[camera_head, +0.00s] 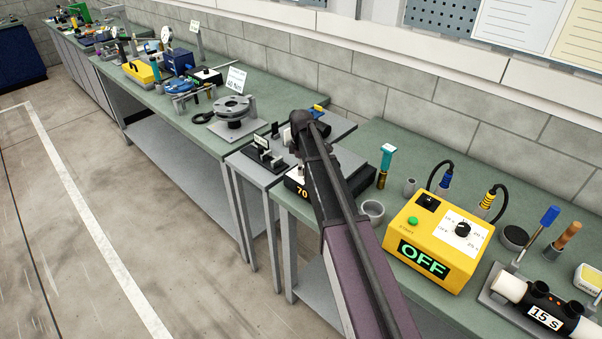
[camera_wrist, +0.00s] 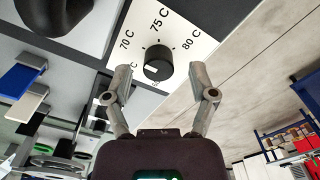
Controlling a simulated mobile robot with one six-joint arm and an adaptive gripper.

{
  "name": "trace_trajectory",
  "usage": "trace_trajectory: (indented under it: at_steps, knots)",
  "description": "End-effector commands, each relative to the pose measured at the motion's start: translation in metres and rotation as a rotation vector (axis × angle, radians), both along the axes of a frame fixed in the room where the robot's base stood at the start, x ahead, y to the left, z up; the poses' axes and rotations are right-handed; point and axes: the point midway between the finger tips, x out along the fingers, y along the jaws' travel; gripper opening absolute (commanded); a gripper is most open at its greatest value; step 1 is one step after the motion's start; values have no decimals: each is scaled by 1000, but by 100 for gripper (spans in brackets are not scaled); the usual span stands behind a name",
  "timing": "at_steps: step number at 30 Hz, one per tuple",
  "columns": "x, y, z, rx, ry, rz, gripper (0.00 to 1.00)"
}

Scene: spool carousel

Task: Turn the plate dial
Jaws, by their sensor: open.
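The plate dial, a black round knob (camera_wrist: 158,64) with a white mark, sits on a white scale plate (camera_wrist: 187,24) printed 70 C, 75 C and 80 C in the wrist view. My gripper (camera_wrist: 163,82) is open, its two fingers to the left and right of the knob, with gaps on both sides. In the head view my arm hides the knob and most of its black housing (camera_head: 360,180). An orange "70" display (camera_head: 302,191) shows on the housing's front. My gripper cannot be made out clearly there.
A yellow box (camera_head: 432,238) reading OFF stands on the right bench, beside a grey cup (camera_head: 372,211) and a teal-topped tool (camera_head: 386,160). A small black fixture (camera_head: 263,152) stands left of the housing. A round grey carousel (camera_head: 234,108) stands further left.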

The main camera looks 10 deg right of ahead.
Motion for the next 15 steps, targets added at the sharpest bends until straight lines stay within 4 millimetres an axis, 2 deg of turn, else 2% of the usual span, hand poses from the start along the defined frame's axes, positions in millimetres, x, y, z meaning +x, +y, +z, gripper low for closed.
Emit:
trace_trajectory:
  at_steps: [3,15]
  knots:
    - [0,0,-6,0,0,0,73]
    - [0,0,-8,0,0,0,73]
